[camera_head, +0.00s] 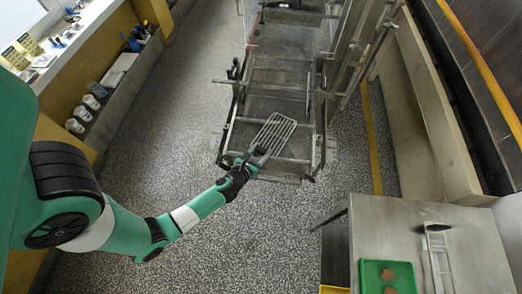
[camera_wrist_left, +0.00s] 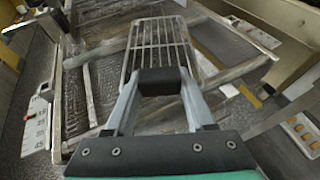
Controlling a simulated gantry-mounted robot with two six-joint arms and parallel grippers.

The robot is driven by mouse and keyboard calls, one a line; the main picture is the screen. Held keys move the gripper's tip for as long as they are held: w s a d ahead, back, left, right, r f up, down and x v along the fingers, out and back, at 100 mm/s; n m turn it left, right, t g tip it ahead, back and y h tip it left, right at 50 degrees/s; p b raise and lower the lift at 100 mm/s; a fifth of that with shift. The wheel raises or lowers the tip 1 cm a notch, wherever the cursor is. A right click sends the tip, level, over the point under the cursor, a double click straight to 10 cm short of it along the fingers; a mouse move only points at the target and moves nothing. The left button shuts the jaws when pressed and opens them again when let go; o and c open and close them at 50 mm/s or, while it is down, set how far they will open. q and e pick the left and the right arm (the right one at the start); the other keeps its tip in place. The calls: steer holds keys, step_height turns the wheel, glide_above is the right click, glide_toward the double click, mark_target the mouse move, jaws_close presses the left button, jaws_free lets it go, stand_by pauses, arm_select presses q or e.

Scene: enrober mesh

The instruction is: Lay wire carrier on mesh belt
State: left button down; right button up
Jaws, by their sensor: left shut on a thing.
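The wire carrier (camera_head: 276,133) is a flat pale grid of thin parallel bars. My left gripper (camera_head: 251,160) is shut on its near end. The carrier points away from the gripper, over the near part of the mesh belt (camera_head: 262,106) inside the metal machine frame. In the left wrist view, the carrier (camera_wrist_left: 152,42) extends forward from the closed fingers (camera_wrist_left: 160,82), with belt mesh (camera_wrist_left: 76,100) below and to the left. I cannot tell whether the carrier touches the belt. My right gripper is not in view.
Metal frame rails (camera_head: 324,140) stand around the belt. A steel table (camera_head: 385,225) at lower right holds a green tray (camera_head: 370,272) with brown pieces and a ladder-like metal rack (camera_head: 439,262). White tubs (camera_head: 82,114) line the left ledge. Speckled floor (camera_head: 180,150) is clear.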

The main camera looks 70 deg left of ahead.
arm_select(q)
steer(key=shift+f, duration=0.25)
steer(key=shift+c, duration=0.8)
jaws_free()
steer(key=v, duration=1.1)
steer(key=shift+s+d, duration=0.2)
steer(key=shift+s, duration=0.05)
steer(key=shift+r, duration=0.15)
